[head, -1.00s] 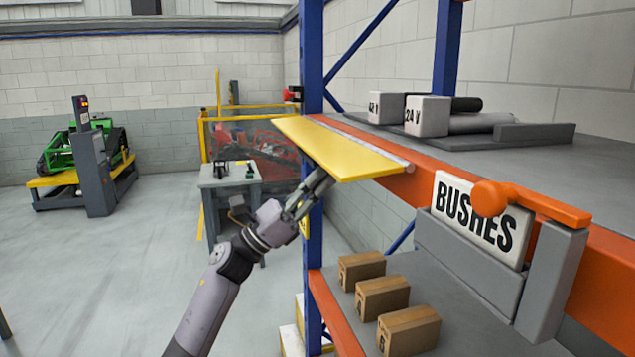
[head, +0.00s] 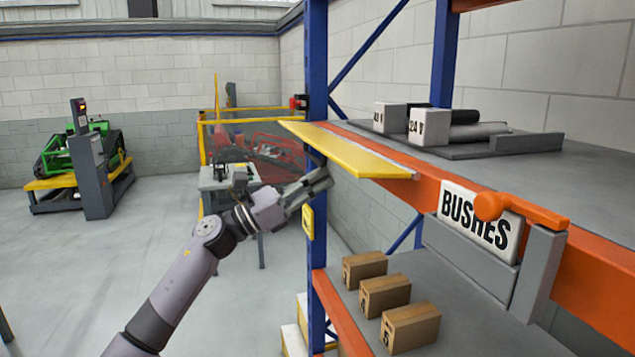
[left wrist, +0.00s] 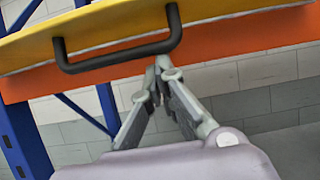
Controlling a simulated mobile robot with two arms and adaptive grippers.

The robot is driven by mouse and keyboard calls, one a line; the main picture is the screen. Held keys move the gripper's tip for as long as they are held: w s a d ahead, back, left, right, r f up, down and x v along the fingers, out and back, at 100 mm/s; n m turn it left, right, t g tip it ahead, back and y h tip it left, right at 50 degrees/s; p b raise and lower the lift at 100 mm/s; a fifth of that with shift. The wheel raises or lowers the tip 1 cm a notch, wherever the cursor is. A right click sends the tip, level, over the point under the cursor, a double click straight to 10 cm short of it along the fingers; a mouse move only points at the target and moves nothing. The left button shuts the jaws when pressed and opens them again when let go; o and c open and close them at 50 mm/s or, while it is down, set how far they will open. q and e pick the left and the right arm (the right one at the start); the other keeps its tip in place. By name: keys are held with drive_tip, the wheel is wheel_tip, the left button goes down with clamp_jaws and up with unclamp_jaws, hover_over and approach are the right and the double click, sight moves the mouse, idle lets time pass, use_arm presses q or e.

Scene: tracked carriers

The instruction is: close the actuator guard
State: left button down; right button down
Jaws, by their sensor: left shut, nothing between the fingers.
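The actuator guard looks to be the yellow panel (head: 350,150) along the shelf's front edge in the head view. It juts out from the orange beam, roughly level. The left wrist view shows the panel's edge (left wrist: 25,50) and a black handle (left wrist: 120,55) on it. My left gripper (head: 328,180) is shut and empty, just below the panel's outer edge. In the left wrist view its fingertips (left wrist: 158,66) are close under the handle's bar, beside its right end; I cannot tell whether they touch. My right gripper is not in view.
The upper shelf holds blocks marked 24 V (head: 430,126) and grey cylinders (head: 480,131). Cardboard boxes (head: 385,294) sit below. A blue upright (head: 317,60) stands behind my gripper.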

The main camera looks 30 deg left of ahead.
sight(316, 141)
use_arm(q)
drive_tip(key=r, duration=0.2)
drive_tip(key=s+a+r+g+y+p, duration=0.1)
drive_tip(key=r, duration=0.2)
drive_tip(key=r+g+p, duration=0.1)
drive_tip(key=r, duration=0.2)
drive_tip(key=shift+s+a+r+y, duration=0.2)
drive_tip(key=shift+s+a+y, duration=0.05)
drive_tip(key=shift+s+y, duration=0.1)
drive_tip(key=r, duration=0.1)
drive_tip(key=r+p, duration=0.1)
drive_tip(key=r, duration=0.1)
drive_tip(key=shift+w+d+p, duration=0.25)
drive_tip(key=shift+p, duration=0.05)
drive_tip(key=shift+w+d+r, duration=0.4)
drive_tip(key=shift+w+r, duration=0.05)
